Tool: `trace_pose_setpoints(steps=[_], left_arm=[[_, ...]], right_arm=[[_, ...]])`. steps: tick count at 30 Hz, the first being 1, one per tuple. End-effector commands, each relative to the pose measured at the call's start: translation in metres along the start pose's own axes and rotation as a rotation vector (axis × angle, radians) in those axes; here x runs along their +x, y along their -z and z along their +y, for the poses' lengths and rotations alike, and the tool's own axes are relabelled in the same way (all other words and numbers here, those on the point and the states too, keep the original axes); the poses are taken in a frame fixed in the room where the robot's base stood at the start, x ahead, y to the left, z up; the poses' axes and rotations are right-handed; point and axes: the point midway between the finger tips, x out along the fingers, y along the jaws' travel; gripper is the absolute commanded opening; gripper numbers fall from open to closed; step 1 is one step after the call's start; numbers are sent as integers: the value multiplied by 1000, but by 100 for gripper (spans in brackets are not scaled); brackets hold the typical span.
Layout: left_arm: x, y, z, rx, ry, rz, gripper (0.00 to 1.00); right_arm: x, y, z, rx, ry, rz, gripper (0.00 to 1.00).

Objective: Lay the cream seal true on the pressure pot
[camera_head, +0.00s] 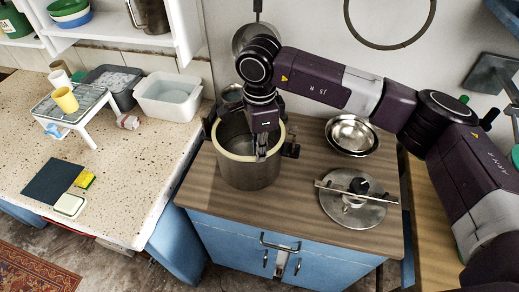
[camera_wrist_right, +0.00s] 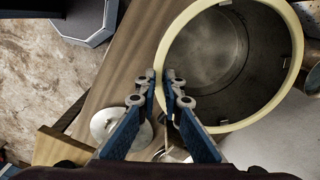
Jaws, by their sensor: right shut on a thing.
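The pressure pot (camera_head: 247,177) is a wide metal pot standing upright on the brown wooden counter; its inside (camera_wrist_right: 212,50) shows in the right wrist view. The cream seal (camera_head: 236,157) is a pale ring at the pot's mouth, also seen in the wrist view (camera_wrist_right: 291,72). It lies along the rim where visible; I cannot tell whether it is fully seated all round. My right gripper (camera_head: 261,155) points down at the pot's front right rim. Its fingertips (camera_wrist_right: 161,78) are shut on the seal's edge. My left gripper is not in view.
A metal lid with a crossbar and black knob (camera_head: 352,213) lies on the counter right of the pot. Metal bowls (camera_head: 352,135) stand behind it. The speckled worktop (camera_head: 135,182) at left holds a white tub (camera_head: 168,99) and a small rack with a yellow cup (camera_head: 66,99).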

Motion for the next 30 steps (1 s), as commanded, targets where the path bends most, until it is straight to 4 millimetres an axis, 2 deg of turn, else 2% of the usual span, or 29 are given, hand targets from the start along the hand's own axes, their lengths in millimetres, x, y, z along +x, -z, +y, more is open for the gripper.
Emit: trace_pose_setpoints(steps=[30], left_arm=[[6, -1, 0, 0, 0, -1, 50]], right_arm=[[-2, 0, 0, 0, 1, 0, 0]])
